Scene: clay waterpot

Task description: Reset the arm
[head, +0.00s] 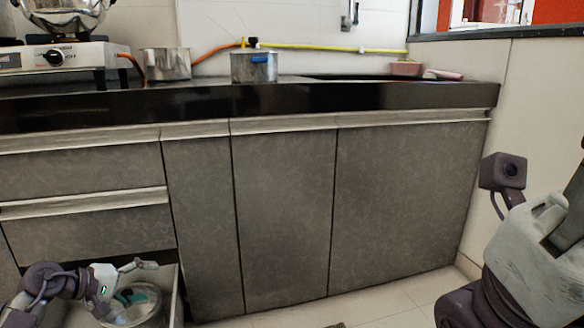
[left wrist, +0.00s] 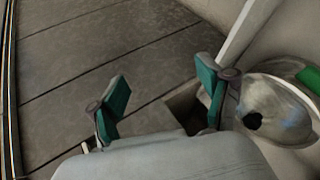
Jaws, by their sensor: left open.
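My left arm comes in at the lower left of the head view. Its gripper (head: 142,279) is over an open lower drawer (head: 172,288). In the left wrist view the two teal-padded fingers of this gripper (left wrist: 160,85) stand wide apart, with nothing between them. A shiny, see-through round vessel (head: 130,315) is in the drawer, beneath the gripper and partly hidden by it. It also shows beside the right finger in the left wrist view (left wrist: 285,105), near a bright green patch. My right arm shows at the right edge of the head view; its gripper is out of sight.
Grey cabinets (head: 285,215) stand under a dark counter (head: 330,97). On the counter are a stove (head: 85,57), a steel pot (head: 166,66) and a blue-marked steel container (head: 254,68). Pale floor (head: 385,298) lies open at the lower right.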

